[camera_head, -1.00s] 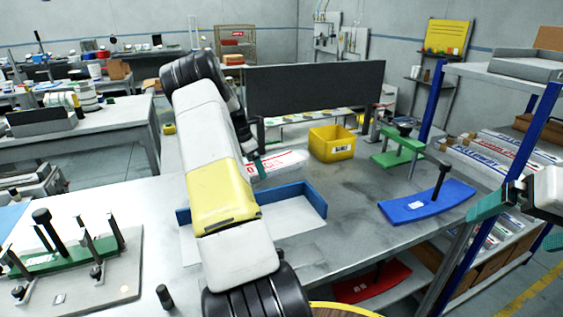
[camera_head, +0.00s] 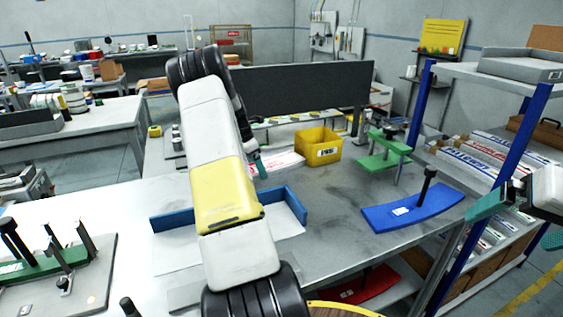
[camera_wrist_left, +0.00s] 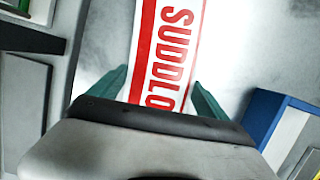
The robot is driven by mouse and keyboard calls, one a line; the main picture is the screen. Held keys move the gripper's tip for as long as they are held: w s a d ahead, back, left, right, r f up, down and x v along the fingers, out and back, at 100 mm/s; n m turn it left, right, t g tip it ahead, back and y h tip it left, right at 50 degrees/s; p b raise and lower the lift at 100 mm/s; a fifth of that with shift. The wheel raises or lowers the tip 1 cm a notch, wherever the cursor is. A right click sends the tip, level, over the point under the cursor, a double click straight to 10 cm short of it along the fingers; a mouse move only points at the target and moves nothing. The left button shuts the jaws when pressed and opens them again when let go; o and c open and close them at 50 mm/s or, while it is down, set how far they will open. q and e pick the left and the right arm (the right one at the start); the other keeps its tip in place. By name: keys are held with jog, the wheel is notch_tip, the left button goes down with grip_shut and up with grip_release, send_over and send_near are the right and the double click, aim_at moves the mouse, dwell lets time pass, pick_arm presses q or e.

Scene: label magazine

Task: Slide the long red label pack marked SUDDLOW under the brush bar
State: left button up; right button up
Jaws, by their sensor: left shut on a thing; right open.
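The SUDDLOW label pack (camera_wrist_left: 168,60) is long and white with red lettering and red stripes. In the left wrist view it lies lengthwise between the teal fingers of my left gripper (camera_wrist_left: 155,95), which is shut on it. In the head view a part of the pack (camera_head: 282,163) shows on the bench beside the left gripper's teal fingertip (camera_head: 258,165); my forearm hides the rest. My right gripper (camera_head: 520,222) is open and empty at the right edge, away from the bench.
A yellow bin (camera_head: 318,147) stands right of the pack. A blue-walled tray (camera_head: 292,203) lies nearer me. A green stand (camera_head: 385,155) and a blue curved plate with a post (camera_head: 412,208) occupy the bench's right side. A blue-post shelf (camera_head: 509,130) stands farther right.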

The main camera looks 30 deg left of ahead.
pick_arm(q)
jog(key=shift+w+d, duration=0.1)
jog(key=o, duration=1.9)
jog(key=shift+r, duration=0.1)
jog(key=v, duration=0.7)
jog(key=shift+r, duration=0.3)
